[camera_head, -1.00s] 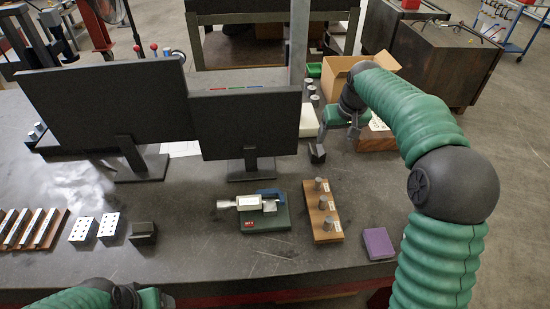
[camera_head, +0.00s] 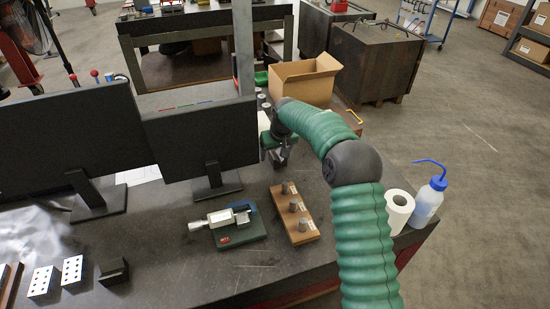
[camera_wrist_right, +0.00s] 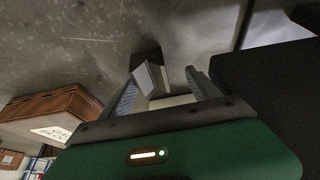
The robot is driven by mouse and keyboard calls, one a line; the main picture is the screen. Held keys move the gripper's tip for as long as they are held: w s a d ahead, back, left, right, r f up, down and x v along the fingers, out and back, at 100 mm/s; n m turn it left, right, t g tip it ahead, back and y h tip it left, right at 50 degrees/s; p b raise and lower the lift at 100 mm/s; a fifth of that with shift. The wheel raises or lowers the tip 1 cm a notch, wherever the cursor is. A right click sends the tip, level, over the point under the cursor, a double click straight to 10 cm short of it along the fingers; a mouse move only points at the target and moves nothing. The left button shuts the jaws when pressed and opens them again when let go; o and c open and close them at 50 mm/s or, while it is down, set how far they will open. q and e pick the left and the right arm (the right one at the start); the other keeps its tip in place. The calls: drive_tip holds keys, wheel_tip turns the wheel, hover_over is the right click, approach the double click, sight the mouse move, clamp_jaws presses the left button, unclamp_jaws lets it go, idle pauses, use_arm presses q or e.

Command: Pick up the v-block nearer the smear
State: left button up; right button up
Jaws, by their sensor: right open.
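My right gripper (camera_head: 280,158) reaches down beside the smaller monitor in the head view. In the right wrist view the gripper (camera_wrist_right: 163,82) is open, with its fingers apart. A small dark block with a grey face, apparently a v-block (camera_wrist_right: 149,72), lies at the gap between the fingertips; contact cannot be told. In the head view the gripper mostly hides it. Another dark block, apparently a v-block (camera_head: 112,271), sits at the lower left beside two white drilled blocks. A pale shiny patch (camera_head: 40,235) lies behind these; I cannot tell whether it is smear or glare.
Two black monitors (camera_head: 70,140) (camera_head: 200,135) stand left of my right arm. A cardboard box (camera_head: 305,80) is behind. A paper roll (camera_head: 397,211) and wash bottle (camera_head: 428,200) stand right.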

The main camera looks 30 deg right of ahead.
sight(278, 154)
drive_tip(key=shift+d+x, duration=0.25)
drive_tip(key=shift+x, duration=0.9)
drive_tip(key=shift+w+d+f, duration=0.1)
drive_tip(key=shift+d+f, duration=0.3)
drive_tip(key=shift+d, duration=0.6)
drive_tip(key=shift+c, duration=2.3)
drive_tip(key=shift+a+r, duration=0.15)
drive_tip(key=shift+a, duration=0.1)
drive_tip(key=shift+c, duration=1.2)
drive_tip(key=shift+a+r, duration=0.1)
drive_tip(key=shift+a, duration=0.2)
drive_tip(key=shift+c, duration=1.1)
drive_tip(key=shift+a, duration=0.3)
drive_tip(key=c, duration=0.5)
clamp_jaws()
drive_tip(key=shift+d, duration=0.65)
use_arm(q)
drive_tip(key=shift+w+d+r, duration=0.1)
drive_tip(key=shift+d+r, duration=0.1)
drive_tip(key=shift+d, duration=0.65)
use_arm(e)
drive_tip(key=shift+r, duration=0.1)
